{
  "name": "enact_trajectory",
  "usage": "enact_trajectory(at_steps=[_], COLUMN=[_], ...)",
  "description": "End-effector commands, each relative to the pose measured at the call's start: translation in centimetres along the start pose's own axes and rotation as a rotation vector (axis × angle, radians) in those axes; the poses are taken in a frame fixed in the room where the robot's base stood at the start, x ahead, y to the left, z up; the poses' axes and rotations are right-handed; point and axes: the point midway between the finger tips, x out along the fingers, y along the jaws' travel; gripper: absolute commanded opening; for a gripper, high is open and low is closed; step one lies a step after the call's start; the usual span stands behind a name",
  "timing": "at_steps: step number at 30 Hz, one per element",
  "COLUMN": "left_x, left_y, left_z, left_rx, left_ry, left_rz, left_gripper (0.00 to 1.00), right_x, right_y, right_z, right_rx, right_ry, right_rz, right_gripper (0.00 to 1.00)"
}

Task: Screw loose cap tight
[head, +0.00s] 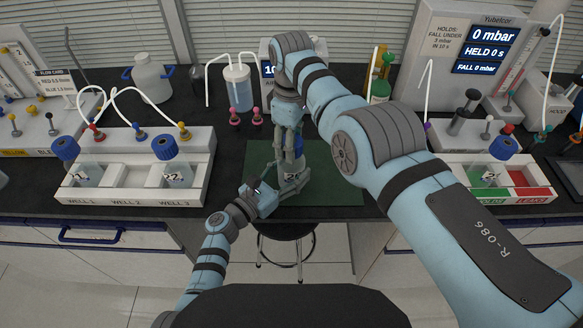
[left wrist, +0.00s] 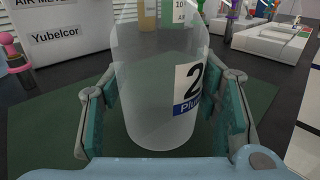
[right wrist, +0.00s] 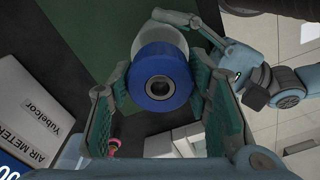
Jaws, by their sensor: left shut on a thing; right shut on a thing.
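A clear bottle (left wrist: 150,90) with a label reading "2" stands on the green mat (head: 335,185). My left gripper (head: 286,186) is shut on the bottle's body; in the left wrist view its teal pads lie on both sides of it. The blue cap (right wrist: 161,78) sits on top of the bottle, with a round hole in its centre. My right gripper (head: 291,143) comes down from above and is shut on the cap. Whether the cap's thread is tight cannot be seen. In the head view the fingers hide much of the bottle.
A white rack (head: 130,199) with wells and blue-capped bottles stands at left. A tray with green and red compartments (head: 530,191) and another blue-capped bottle (head: 504,146) stands at right. A clear jar (head: 238,88) and pink-topped pieces (head: 235,117) stand behind. A stool (head: 286,231) is below.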

Motion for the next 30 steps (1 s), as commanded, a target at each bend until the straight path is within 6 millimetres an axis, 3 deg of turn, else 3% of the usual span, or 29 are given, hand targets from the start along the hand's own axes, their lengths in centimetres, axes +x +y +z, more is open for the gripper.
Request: enact_trajectory(at_steps=[6, 9, 11, 15, 16, 20, 30], left_x=[-0.03, -0.03, -0.03, -0.03, -0.03, -0.03, -0.02], left_y=[-0.05, -0.05, -0.05, -0.05, -0.05, -0.05, -0.04], left_z=[-0.06, -0.06, -0.06, -0.06, -0.06, -0.07, -0.07], left_rx=[0.001, 0.001, 0.001, 0.0, 0.0, 0.0, 0.0], left_ry=[0.001, 0.001, 0.001, 0.001, 0.001, 0.001, 0.001], left_rz=[-0.001, -0.001, -0.001, -0.001, -0.001, -0.001, -0.001], left_gripper=[0.0, 0.0, 0.0, 0.0, 0.0, 0.0, 0.0], right_x=[0.04, 0.06, 0.06, 0.05, 0.05, 0.06, -0.09], right_y=[0.1, 0.12, 0.14, 0.17, 0.17, 0.14, 0.09], right_z=[0.04, 0.05, 0.05, 0.06, 0.06, 0.06, 0.03], right_rx=[1.018, 1.368, 1.508, 1.514, 1.514, 1.512, 1.51], right_ry=[0.003, 0.004, 0.004, 0.005, 0.005, 0.004, 0.003], right_rz=[0.001, 0.001, 0.001, 0.002, 0.002, 0.001, 0.0], right_gripper=[0.11, 0.11, 0.11, 0.11, 0.46, 0.67, 0.68])
